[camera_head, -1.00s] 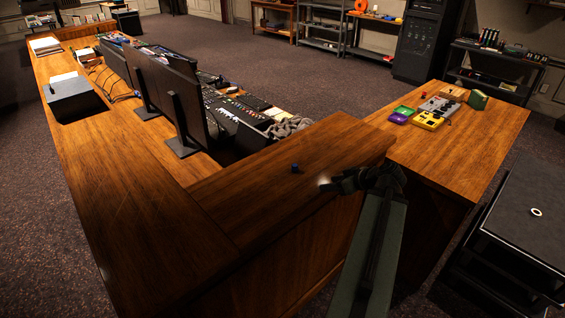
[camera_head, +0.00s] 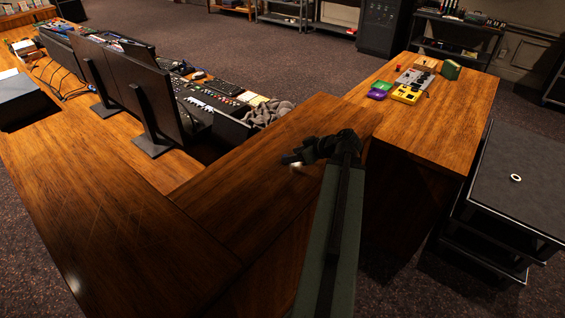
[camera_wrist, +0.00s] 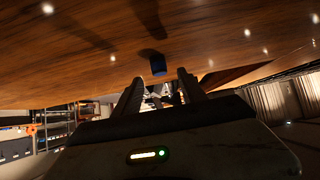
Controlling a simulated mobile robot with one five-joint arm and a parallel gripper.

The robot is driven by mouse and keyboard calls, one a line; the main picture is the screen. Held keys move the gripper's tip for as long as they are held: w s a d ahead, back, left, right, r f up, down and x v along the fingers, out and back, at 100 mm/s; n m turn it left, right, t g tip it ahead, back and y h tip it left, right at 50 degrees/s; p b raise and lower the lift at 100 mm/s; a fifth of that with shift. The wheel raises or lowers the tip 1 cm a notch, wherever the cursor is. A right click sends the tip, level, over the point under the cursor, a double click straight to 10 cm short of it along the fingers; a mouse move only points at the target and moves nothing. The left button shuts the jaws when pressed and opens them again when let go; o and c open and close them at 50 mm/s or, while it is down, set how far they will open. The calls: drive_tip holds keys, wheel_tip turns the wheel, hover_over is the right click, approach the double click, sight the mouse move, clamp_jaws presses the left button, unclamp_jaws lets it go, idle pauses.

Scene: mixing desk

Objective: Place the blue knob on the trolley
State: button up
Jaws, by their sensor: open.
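The blue knob (camera_wrist: 158,65) is on the brown wooden desk top in the wrist view, which looks upside down. It lies at or just beyond the tips of my gripper (camera_wrist: 160,77), roughly centred between the two fingers. The fingers are spread, and I see no clear contact with the knob. In the head view my gripper (camera_head: 292,160) is low over the raised desk ledge and hides most or all of the knob. The black trolley (camera_head: 522,150) stands at the right, with a flat dark top.
A small white ring (camera_head: 515,178) lies on the trolley top, with free room around it. A side desk (camera_head: 440,125) with colourful boxes (camera_head: 405,94) stands between ledge and trolley. Monitors (camera_head: 140,90) and a mixing console (camera_head: 220,100) are left of the ledge.

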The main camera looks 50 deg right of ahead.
drive_tip(key=b+x, duration=0.3)
drive_tip(key=x, duration=0.1)
drive_tip(key=shift+w+f, duration=0.15)
drive_tip(key=shift+f, duration=0.2)
drive_tip(key=shift+w, duration=0.2)
drive_tip(key=shift+r, duration=0.1)
clamp_jaws()
drive_tip(key=shift+r, duration=0.15)
